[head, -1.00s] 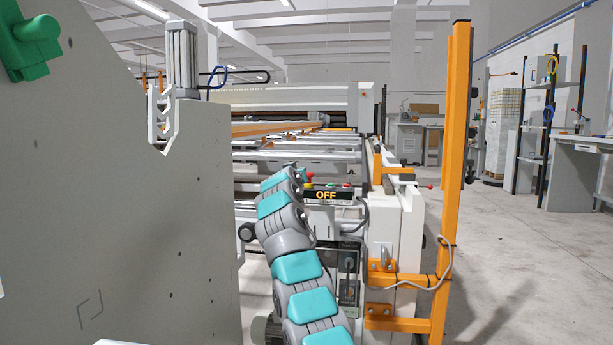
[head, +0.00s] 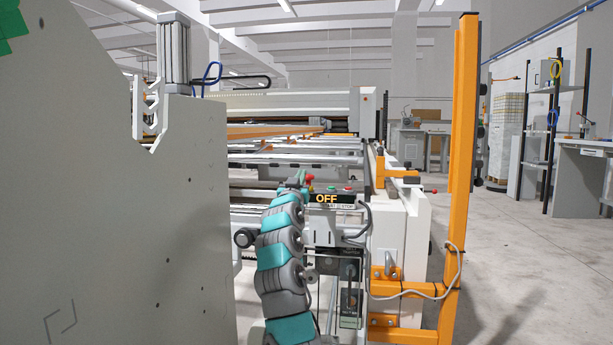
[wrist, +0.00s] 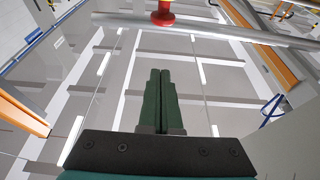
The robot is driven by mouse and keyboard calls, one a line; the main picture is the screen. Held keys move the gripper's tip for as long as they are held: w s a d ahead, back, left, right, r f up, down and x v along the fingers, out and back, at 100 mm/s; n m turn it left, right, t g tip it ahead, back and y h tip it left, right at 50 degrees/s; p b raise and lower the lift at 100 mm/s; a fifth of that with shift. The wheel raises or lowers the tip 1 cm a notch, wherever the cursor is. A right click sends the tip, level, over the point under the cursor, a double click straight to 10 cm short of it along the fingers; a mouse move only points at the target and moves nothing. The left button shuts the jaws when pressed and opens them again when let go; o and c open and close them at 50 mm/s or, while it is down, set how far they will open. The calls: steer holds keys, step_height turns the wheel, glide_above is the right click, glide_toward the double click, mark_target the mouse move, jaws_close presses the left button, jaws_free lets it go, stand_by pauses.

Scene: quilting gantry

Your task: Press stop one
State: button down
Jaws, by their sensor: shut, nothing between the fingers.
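A red mushroom-shaped stop button (head: 310,178) shows at the left end of the small control box (head: 345,198), whose display reads OFF. I see no label naming it stop one. My gripper (head: 301,176) is just left of the red button in the head view, and partly hidden by my arm. In the wrist view my gripper's dark green fingers (wrist: 160,72) are together and empty, pointing toward the red button with a visible gap.
A large grey machine panel (head: 120,200) fills the left side. An orange post (head: 463,150) stands right of the control box, with a cable looped near it. Long rails (head: 300,145) run behind the box. Open floor (head: 510,240) lies at the right.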

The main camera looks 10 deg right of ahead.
step_height(320, 180, up, 3)
steer(key=p, duration=1.1)
glide_above(307, 180)
steer(key=f+b, duration=0.3)
steer(key=shift+s+f, duration=0.1)
steer(key=shift+s, duration=0.25)
steer(key=shift+a+f+b, duration=0.15)
steer(key=shift+f+b, duration=0.1)
steer(key=shift+b, duration=0.05)
steer(key=shift+f, duration=0.1)
steer(key=shift+f, duration=1)
